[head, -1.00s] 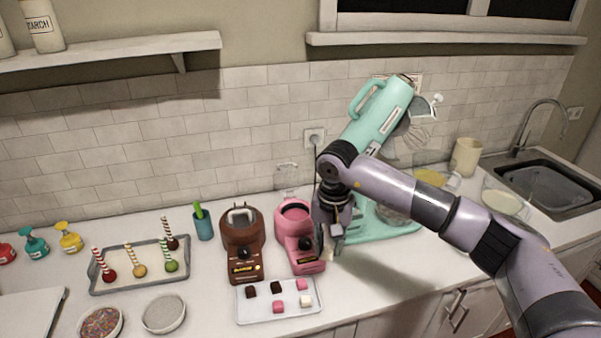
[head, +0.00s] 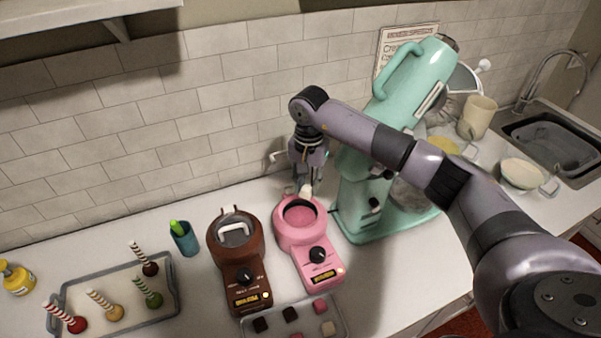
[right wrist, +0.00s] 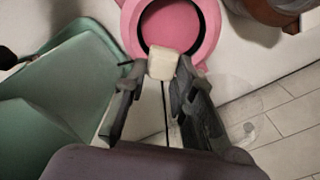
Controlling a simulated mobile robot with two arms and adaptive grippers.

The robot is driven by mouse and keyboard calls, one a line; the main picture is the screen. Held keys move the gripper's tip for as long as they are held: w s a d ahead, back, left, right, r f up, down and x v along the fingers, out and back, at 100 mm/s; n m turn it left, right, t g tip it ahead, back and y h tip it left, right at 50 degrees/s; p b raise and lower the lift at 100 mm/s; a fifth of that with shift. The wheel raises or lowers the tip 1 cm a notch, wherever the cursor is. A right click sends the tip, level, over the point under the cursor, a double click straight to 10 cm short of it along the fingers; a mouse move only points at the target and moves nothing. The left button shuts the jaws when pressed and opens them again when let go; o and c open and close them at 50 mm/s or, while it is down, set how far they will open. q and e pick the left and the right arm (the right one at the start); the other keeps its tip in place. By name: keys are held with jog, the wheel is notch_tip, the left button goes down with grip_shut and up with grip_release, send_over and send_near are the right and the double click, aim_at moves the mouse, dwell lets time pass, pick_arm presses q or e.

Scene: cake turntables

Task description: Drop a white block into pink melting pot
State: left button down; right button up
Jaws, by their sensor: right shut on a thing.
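The pink melting pot (head: 296,239) stands on the counter with its round opening uncovered; its ring (right wrist: 208,30) fills the top middle of the right wrist view. My right gripper (head: 307,186) is shut on a white block (right wrist: 163,65) and points down at the back edge of the pot. In the right wrist view the block sits between the fingertips and overlaps the pot's rim. Its height above the rim is hard to tell. Another white block (head: 327,328) lies on the tray at the front. My left gripper is not in view.
A brown melting pot (head: 238,268) stands left of the pink one. The front tray (head: 343,318) holds dark, pink and white blocks. A mint stand mixer (head: 350,210) stands close on the right. A tray of cake pops (head: 172,300) and a teal cup (head: 185,240) are on the left.

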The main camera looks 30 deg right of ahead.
jog(key=f, duration=0.1)
jog(key=f+b, duration=0.1)
jog(key=f, duration=0.1)
jog(key=f+b, duration=0.1)
jog(key=f, duration=0.1)
jog(key=shift+s+f, duration=0.25)
jog(key=o, duration=1.1)
